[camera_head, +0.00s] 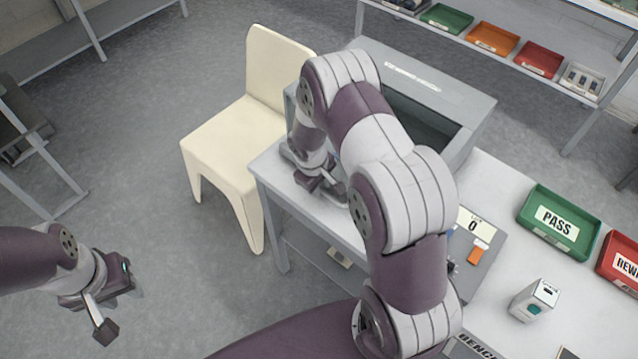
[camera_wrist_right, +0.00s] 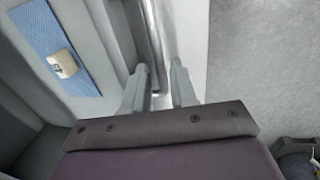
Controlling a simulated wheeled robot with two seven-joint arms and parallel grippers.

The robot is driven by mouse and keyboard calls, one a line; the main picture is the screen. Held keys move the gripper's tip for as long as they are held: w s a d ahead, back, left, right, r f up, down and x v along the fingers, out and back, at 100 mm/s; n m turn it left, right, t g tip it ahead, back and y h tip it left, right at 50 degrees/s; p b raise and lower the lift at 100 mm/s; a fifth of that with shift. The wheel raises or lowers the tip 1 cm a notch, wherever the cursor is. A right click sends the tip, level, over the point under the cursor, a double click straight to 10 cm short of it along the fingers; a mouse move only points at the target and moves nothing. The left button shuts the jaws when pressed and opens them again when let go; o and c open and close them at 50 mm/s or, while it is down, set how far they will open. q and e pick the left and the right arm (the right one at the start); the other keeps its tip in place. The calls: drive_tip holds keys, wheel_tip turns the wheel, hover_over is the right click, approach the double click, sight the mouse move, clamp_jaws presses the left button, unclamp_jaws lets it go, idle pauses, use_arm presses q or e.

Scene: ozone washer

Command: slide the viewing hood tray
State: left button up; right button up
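The viewing hood (camera_head: 415,80) is a grey box with a dark opening, standing on the bench. My right arm hides its near-left side and most of the tray in the head view. In the right wrist view, a blue mat (camera_wrist_right: 38,50) with a small white item (camera_wrist_right: 63,64) lies inside grey walls at the left. My right gripper (camera_wrist_right: 160,86) has its fingers apart, with a grey upright edge (camera_wrist_right: 152,35) showing in line with the gap; I cannot tell whether they touch it. My left gripper (camera_head: 104,325) hangs over the floor, away from the bench.
A cream chair (camera_head: 235,130) stands left of the bench (camera_head: 495,185). A green PASS tray (camera_head: 560,222), a red tray (camera_head: 620,262), a small white device (camera_head: 535,300) and a counter panel (camera_head: 478,240) are on the bench's right. Shelves with coloured bins stand behind.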

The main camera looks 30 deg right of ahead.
clamp_jaws()
drive_tip(key=d, duration=0.1)
drive_tip(key=w+d, duration=0.1)
drive_tip(key=d+p, duration=0.1)
drive_tip(key=d, duration=0.1)
drive_tip(key=shift+w+r, duration=0.1)
drive_tip(key=shift+w, duration=0.3)
drive_tip(key=shift+o, duration=1.8)
unclamp_jaws()
drive_tip(key=shift+d, duration=0.1)
wheel_tip(320, 180, up, 12)
drive_tip(key=s+a+b, duration=0.1)
drive_tip(key=a, duration=0.1)
drive_tip(key=shift+a+r, duration=0.15)
drive_tip(key=shift+r, duration=0.05)
